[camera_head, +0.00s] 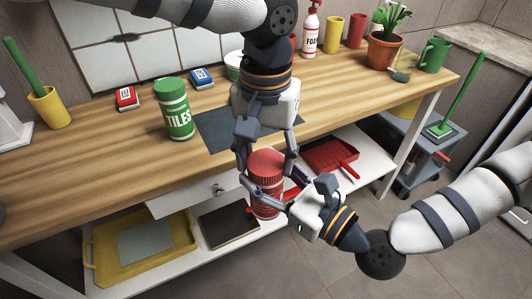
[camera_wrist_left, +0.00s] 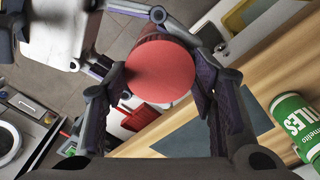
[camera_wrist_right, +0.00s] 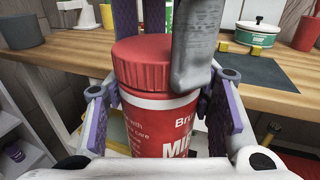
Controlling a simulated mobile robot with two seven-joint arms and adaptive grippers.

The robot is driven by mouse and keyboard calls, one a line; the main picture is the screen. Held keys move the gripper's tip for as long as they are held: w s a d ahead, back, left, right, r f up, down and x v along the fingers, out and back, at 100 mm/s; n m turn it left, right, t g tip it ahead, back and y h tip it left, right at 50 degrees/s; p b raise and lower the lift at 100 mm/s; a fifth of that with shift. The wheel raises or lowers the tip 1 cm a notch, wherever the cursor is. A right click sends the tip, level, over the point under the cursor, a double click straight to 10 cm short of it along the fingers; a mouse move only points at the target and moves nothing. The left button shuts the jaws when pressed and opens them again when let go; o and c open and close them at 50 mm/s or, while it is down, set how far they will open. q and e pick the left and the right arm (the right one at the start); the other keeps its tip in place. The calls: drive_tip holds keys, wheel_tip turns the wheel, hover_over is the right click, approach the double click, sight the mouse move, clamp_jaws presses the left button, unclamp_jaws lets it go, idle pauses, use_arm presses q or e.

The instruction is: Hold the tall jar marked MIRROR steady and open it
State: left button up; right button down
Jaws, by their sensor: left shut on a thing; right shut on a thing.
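The tall red jar (camera_head: 266,202) hangs upright in the air, just off the bench's front edge. Its label shows the start of "MI" in the right wrist view (camera_wrist_right: 150,118); the rest is hidden. My left gripper (camera_head: 267,160) comes from above, its fingers shut around the red ribbed lid (camera_wrist_right: 150,62). The lid's round top fills the middle of the left wrist view (camera_wrist_left: 160,72). My right gripper (camera_head: 268,196) is shut around the jar's body from the front right. The lid sits on the jar; no gap shows between them.
A green TILES jar (camera_head: 175,110) stands on the wooden bench (camera_head: 90,160) beside a dark mat (camera_head: 215,128). Red and blue boxes, a spray bottle (camera_head: 311,30), cups and a potted plant (camera_head: 382,48) stand farther back. A yellow tray (camera_head: 95,262) and red dustpan (camera_head: 328,155) lie below.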

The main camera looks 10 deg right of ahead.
use_arm(q)
drive_tip(key=shift+n, duration=0.9)
drive_tip(key=shift+w+n, duration=0.1)
drive_tip(key=shift+n, duration=0.7)
drive_tip(key=o, duration=1.3)
drive_tip(key=shift+a, duration=0.1)
drive_tip(key=shift+c, duration=0.2)
